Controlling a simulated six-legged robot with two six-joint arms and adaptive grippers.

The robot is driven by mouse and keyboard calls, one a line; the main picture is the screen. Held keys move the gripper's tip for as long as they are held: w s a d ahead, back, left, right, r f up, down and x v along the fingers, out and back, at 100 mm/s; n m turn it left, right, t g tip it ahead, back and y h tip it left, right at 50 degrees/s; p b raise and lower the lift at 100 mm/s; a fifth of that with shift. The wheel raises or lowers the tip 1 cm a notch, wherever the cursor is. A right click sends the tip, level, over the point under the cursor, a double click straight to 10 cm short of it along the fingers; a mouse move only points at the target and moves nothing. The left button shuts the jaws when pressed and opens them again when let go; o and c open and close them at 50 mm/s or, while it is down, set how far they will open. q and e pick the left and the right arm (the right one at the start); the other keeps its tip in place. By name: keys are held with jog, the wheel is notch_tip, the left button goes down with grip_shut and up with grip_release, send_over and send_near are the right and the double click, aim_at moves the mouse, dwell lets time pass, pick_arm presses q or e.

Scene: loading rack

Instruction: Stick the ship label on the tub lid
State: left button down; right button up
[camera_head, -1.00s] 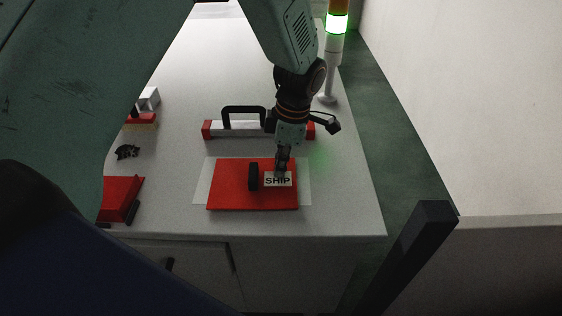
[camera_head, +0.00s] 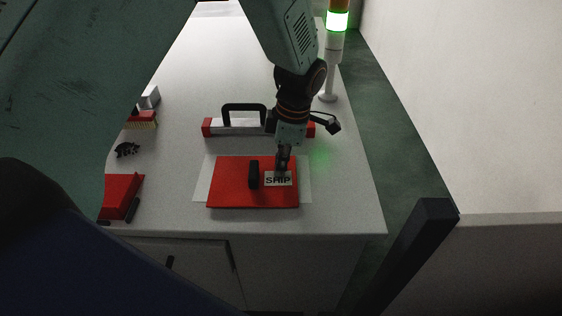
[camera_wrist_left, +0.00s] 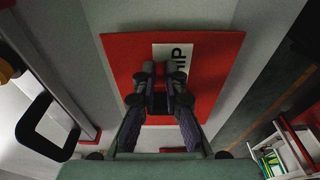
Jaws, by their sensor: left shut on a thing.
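The tub lid (camera_head: 228,182) is a flat red panel with a black handle (camera_head: 253,174) standing near its middle. It lies on a pale mat on the table. The white ship label (camera_head: 278,181), with black SHIP lettering, is at the lid's right half. My left gripper (camera_head: 283,168) points down at the label's far edge and is shut on it. In the left wrist view the gripper (camera_wrist_left: 160,98) is over the red lid (camera_wrist_left: 125,60), and its fingers hide part of the label (camera_wrist_left: 174,50). I cannot tell whether the label lies flat against the lid. My right gripper is not in view.
A red-ended bar with a black handle (camera_head: 244,113) lies behind the lid. A signal tower with a green light (camera_head: 337,21) stands at the right edge. Red items (camera_head: 122,194) and a small dark object (camera_head: 127,149) are at the left. The table's far part is clear.

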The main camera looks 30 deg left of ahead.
aim_at(289, 174)
pick_arm(q)
jog(key=shift+f, duration=0.1)
jog(key=c, duration=1.3)
grip_release()
jog(key=shift+c, duration=0.2)
notch_tip(289, 174, up, 12)
jog(key=d, duration=0.1)
jog(key=shift+w+d, duration=0.3)
jog(key=shift+w, duration=0.1)
